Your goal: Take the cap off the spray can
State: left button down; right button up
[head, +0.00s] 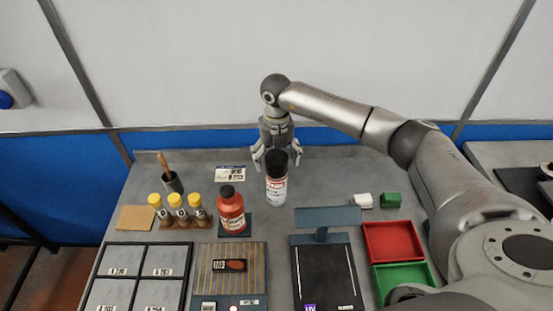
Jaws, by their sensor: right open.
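The spray can (276,189) stands upright on the bench near the middle of the head view. It has a white and red body, and its black cap (276,160) is on top. My right gripper (277,160) points down at the can from behind, with its fingers spread to both sides of the cap. The can and cap hide part of the gripper, so I cannot tell whether the fingers touch the cap. The gripper is open. My left gripper is not in view.
A red bottle (231,210) and several yellow-capped bottles (177,208) stand left of the can. A dark lamp stand (327,217) is in front to the right. Red (391,242) and green (404,279) trays lie further right. A cup with a wooden-handled tool (172,181) stands at back left.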

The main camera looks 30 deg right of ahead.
jog(key=shift+c, duration=1.2)
jog(key=c, duration=0.5)
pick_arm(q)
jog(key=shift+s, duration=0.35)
pick_arm(e)
jog(key=shift+c, duration=0.2)
jog(key=shift+r, duration=0.1)
